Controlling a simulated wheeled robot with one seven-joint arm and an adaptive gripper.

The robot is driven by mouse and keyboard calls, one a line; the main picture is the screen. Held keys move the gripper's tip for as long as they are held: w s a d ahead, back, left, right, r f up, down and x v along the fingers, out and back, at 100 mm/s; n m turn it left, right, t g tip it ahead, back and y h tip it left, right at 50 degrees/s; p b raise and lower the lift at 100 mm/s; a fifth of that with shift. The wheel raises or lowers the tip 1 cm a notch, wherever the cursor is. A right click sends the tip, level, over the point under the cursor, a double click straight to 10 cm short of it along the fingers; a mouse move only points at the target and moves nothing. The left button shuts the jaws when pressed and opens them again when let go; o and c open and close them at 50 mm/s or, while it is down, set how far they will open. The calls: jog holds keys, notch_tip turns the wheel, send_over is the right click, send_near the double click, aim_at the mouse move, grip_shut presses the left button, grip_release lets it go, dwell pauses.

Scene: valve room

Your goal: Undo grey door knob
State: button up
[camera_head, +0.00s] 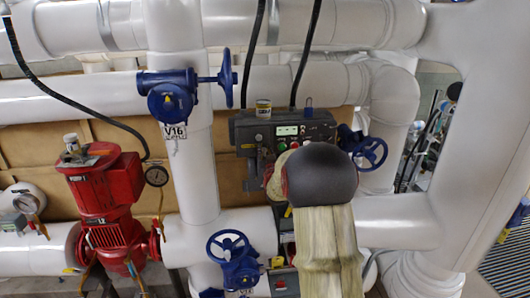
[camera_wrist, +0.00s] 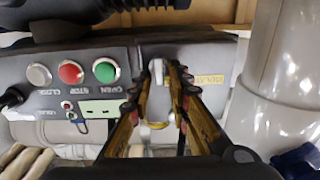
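The grey door knob (camera_wrist: 156,72) is a small light-grey upright piece on the face of a dark control box (camera_wrist: 215,58), seen in the wrist view. My gripper (camera_wrist: 159,74) is at the box, with its two yellow-and-dark fingers apart, one on each side of the knob. The left finger is close to the knob; I cannot tell whether it touches. The same control box (camera_head: 252,134) is in the middle of the head view. There my own arm covers its lower right part and hides my gripper and the knob.
Red, green and grey buttons (camera_wrist: 70,72) sit left of my fingers. A blue handwheel (camera_head: 370,152) is right of the box, another (camera_head: 231,245) below it. A red pump (camera_head: 103,190) stands at left. White pipes (camera_head: 196,175) surround the box; two black cables rise from it.

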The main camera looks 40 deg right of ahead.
grip_shut()
jog(key=shift+f+b, duration=0.1)
jog(key=shift+b, duration=0.55)
jog(key=shift+w+a+f+n+b, duration=0.1)
jog(key=shift+a+f+n+b, duration=0.1)
jog(key=shift+n+b, duration=3.1)
jog(key=shift+w+a+f+n+b, duration=0.15)
jog(key=shift+n+b, duration=2.15)
jog(key=shift+b, duration=1.95)
jog(key=shift+w+a+f+n+b, duration=0.1)
jog(key=shift+a+f+n+b, duration=0.1)
jog(key=shift+n+b, duration=3.1)
jog(key=shift+b, duration=0.55)
jog(key=shift+o, duration=2)
grip_release()
